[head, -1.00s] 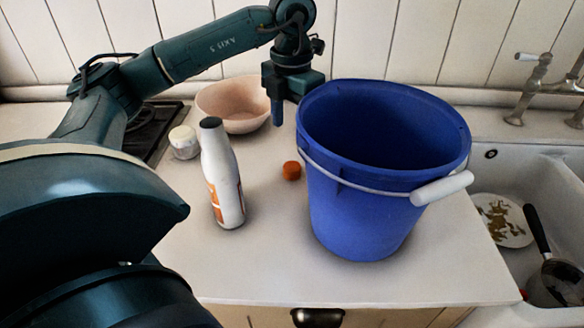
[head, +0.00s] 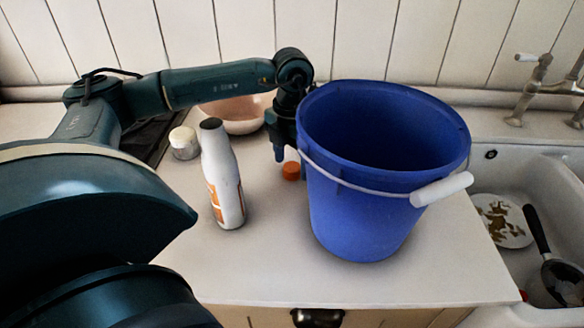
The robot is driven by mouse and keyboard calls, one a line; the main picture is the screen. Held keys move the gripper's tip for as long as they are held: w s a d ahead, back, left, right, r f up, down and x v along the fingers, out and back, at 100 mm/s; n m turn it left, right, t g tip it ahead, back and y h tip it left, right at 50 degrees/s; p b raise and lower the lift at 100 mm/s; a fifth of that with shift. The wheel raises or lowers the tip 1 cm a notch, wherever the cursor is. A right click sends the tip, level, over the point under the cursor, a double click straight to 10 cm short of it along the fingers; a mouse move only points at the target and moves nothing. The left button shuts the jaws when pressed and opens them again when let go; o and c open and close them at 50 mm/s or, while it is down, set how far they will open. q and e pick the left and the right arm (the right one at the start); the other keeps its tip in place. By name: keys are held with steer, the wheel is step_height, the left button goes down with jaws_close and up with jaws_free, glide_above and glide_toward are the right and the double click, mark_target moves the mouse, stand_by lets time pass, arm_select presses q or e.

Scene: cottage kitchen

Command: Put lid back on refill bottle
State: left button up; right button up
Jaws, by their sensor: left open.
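The refill bottle (head: 224,180) is white with an orange label and a dark top. It stands upright on the white counter, left of the blue bucket. A small orange lid (head: 291,171) lies on the counter between the bottle and the bucket. My left gripper (head: 280,153) points down just above and behind the lid, close to the bucket's left side. It is open, and part of it is hidden by the bucket. I cannot see whether it touches the lid. My right gripper is not in view.
A large blue bucket (head: 370,215) with a white handle grip stands right of the lid, close to it. A pink bowl (head: 238,127) and a small white jar (head: 184,142) are behind the bottle. A sink (head: 560,185) with a plate and pan is at right. The front counter is clear.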

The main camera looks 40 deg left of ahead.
mark_target(292, 167)
arm_select(q)
steer(key=shift+f, duration=0.5)
steer(key=shift+c, duration=0.5)
steer(key=c, duration=1)
steer(key=shift+o, duration=0.2)
steer(key=shift+r, duration=0.1)
step_height(292, 167, up, 18)
steer(key=p, duration=0.1)
steer(key=shift+p, duration=0.4)
